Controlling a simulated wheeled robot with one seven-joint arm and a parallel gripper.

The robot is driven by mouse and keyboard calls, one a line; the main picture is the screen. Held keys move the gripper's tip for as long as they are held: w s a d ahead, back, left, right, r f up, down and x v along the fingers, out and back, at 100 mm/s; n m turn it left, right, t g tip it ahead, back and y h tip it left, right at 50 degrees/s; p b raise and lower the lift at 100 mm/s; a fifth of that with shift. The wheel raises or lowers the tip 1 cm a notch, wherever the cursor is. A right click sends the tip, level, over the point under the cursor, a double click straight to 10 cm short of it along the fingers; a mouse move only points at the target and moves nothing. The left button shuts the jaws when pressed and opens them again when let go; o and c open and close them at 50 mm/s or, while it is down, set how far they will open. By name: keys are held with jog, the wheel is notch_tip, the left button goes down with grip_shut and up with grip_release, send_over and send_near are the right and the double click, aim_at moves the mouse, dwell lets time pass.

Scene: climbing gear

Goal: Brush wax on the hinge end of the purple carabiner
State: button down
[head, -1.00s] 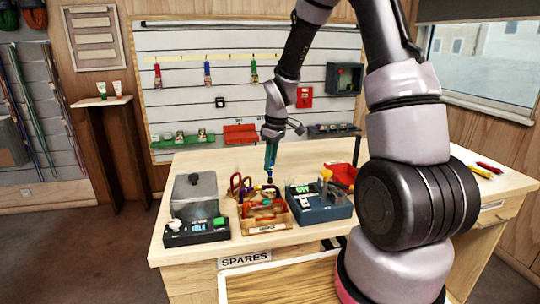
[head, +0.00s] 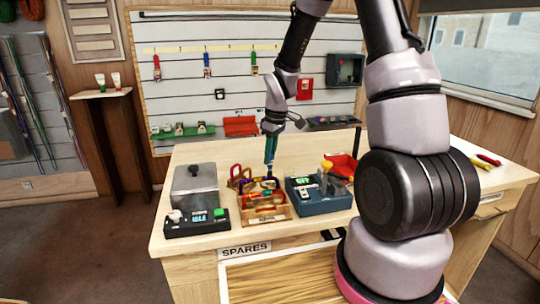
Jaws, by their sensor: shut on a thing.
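My gripper (head: 271,134) is shut on a slim teal-handled tool (head: 270,150), which looks like the brush. It points down over the wooden tray (head: 264,221) on the workbench. The tool's lower end is among the coloured carabiners at the back of the tray. A dark purple loop (head: 271,183), which looks like the purple carabiner, is right by that end. Whether the bristles touch it, and which end of it is the hinge end, is too small to tell.
Left of the tray is a dark unit with a grey lidded box (head: 194,189) and a lit display. Right of it is a blue-grey device (head: 328,203) with a yellow knob. A red bin (head: 342,166) stands behind. The bench behind the tray is clear.

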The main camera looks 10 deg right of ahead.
jog(key=shift+f, duration=0.55)
dwell(1.0)
jog(key=shift+r, duration=0.1)
jog(key=shift+r, duration=3.45)
